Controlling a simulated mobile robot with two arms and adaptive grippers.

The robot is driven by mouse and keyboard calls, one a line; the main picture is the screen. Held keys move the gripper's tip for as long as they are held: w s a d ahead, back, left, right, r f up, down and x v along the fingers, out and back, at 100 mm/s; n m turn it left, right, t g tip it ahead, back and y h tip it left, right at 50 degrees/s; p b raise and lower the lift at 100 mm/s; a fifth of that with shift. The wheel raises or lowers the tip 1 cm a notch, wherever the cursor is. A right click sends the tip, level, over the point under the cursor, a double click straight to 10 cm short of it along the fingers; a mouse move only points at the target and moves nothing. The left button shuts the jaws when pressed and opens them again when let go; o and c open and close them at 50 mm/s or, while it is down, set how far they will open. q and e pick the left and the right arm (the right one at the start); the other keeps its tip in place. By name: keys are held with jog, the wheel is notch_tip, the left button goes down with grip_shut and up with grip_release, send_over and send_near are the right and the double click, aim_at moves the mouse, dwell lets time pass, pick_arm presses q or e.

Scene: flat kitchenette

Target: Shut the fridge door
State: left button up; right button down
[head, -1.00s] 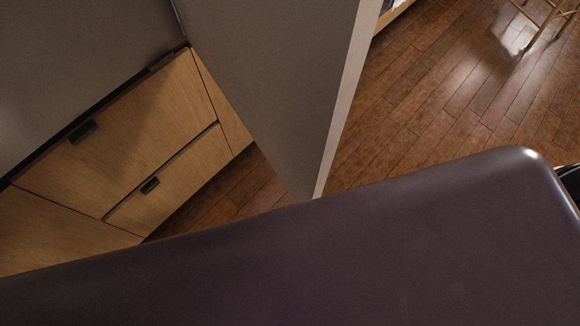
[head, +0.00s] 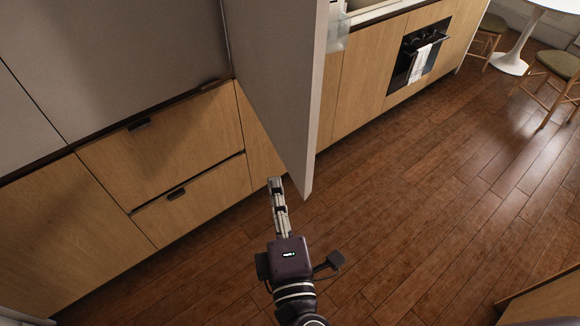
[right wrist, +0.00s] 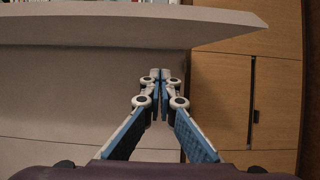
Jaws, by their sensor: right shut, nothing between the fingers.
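The fridge door (head: 272,85) is a tall grey panel. It stands open, sticking out from the grey cabinet front (head: 110,50) in the head view. My right gripper (head: 275,181) is shut and empty, its fingertips by the lower end of the door, on its left side in the picture. I cannot tell whether they touch it. In the right wrist view the shut fingertips (right wrist: 160,76) point at a grey surface, below a pale panel (right wrist: 120,24) that looks like the door. My left gripper is out of view.
Wooden drawers (head: 165,140) with dark handles are below the grey front. A wooden counter with an oven (head: 418,55) and towel stands beyond the door. Stools (head: 555,65) and a white table (head: 512,60) are at the far right. The wooden floor (head: 420,190) is widely clear.

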aim_at(287, 145)
jog(key=w+p, duration=0.2)
jog(key=w, duration=0.2)
jog(key=w+d+p, duration=0.1)
jog(key=w, duration=0.3)
jog(key=w+d+p, duration=0.1)
jog(key=w+p, duration=0.1)
jog(key=w, duration=0.2)
jog(key=shift+d+f+p, duration=0.1)
jog(key=shift+d+p, duration=0.1)
jog(key=shift+p, duration=0.15)
